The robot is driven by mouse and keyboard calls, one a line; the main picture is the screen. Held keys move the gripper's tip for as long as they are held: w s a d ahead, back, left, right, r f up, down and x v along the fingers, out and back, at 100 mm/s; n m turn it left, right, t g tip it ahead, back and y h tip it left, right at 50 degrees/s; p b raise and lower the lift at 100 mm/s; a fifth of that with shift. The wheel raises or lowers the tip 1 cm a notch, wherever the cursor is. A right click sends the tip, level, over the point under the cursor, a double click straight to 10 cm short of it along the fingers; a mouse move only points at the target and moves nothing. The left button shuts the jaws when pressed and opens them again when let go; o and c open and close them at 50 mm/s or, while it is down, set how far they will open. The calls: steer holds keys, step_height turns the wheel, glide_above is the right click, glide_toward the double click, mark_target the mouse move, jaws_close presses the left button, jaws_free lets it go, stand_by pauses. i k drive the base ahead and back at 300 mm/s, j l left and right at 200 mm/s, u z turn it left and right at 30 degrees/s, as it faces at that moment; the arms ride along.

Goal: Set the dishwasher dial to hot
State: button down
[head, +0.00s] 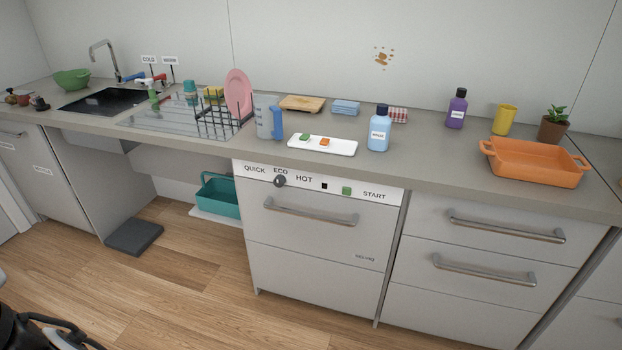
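The dishwasher (315,235) is the white-grey front under the counter, with a white control strip on top. Its dial (280,181) is a small dark round knob just below the ECO label. The word QUICK is to the left of the dial and HOT (304,179) to the right. The dial's pointer is too small to read. A dark, partly cut-off part of my arm with what looks like my gripper (75,340) shows at the bottom left corner, far from the dial. Whether its fingers are open or shut does not show.
The strip also has a black square and a green START button (347,191). A handle (310,212) juts out below. On the counter above are a white tray (322,146), a measuring jug (267,117) and a blue bottle (378,132). The wooden floor in front is clear.

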mark_target(280, 180)
steer(key=i+j, duration=0.25)
steer(key=i, duration=0.2)
steer(key=i+j+z, duration=0.1)
steer(key=i+j, duration=0.2)
steer(key=i, duration=0.15)
